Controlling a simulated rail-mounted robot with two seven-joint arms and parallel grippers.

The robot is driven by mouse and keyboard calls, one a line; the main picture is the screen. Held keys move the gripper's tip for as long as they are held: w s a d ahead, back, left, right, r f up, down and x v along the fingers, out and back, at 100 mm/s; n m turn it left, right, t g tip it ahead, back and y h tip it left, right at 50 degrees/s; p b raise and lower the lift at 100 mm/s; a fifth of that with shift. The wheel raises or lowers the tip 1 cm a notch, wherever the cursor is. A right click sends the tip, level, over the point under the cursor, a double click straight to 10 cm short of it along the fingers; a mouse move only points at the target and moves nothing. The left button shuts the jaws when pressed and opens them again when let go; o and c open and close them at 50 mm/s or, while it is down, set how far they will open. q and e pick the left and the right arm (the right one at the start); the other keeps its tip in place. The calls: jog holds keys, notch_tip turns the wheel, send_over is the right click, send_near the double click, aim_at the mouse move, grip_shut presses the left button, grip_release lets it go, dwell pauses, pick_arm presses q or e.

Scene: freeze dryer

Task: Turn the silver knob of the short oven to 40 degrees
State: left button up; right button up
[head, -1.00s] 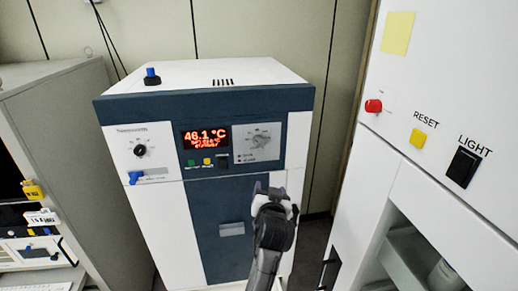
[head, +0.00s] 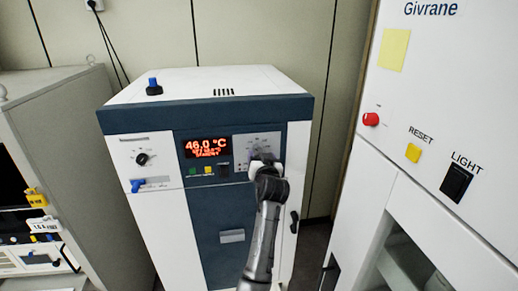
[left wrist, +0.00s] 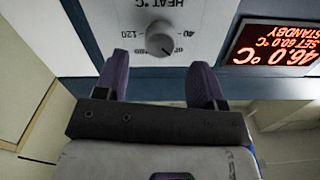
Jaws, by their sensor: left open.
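The short oven (head: 232,208) is a white cabinet with a dark blue front panel. Its red display (head: 207,146) reads 46.0 °C; the left wrist view (left wrist: 276,42) also shows SET 60.0 °C and STANDBY. The silver knob (left wrist: 160,43) is upside down in the left wrist view, under the label HEAT °C, with scale numbers including 40 and 120. My left gripper (left wrist: 160,66) is open, its two purple fingers pointing at the panel on either side of the knob, not closed on it. In the head view my left gripper (head: 263,158) covers most of the knob.
A tall white cabinet (head: 440,120) with a red knob, yellow RESET button and black LIGHT switch stands at the right. A grey cabinet (head: 70,110) stands at the left. A black knob (head: 142,159) and blue valve handle (head: 137,185) are on the oven's left side.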

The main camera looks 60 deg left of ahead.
aim_at(258, 151)
pick_arm(q)
jog(key=shift+p+x, duration=0.5)
jog(key=shift+x, duration=1.5)
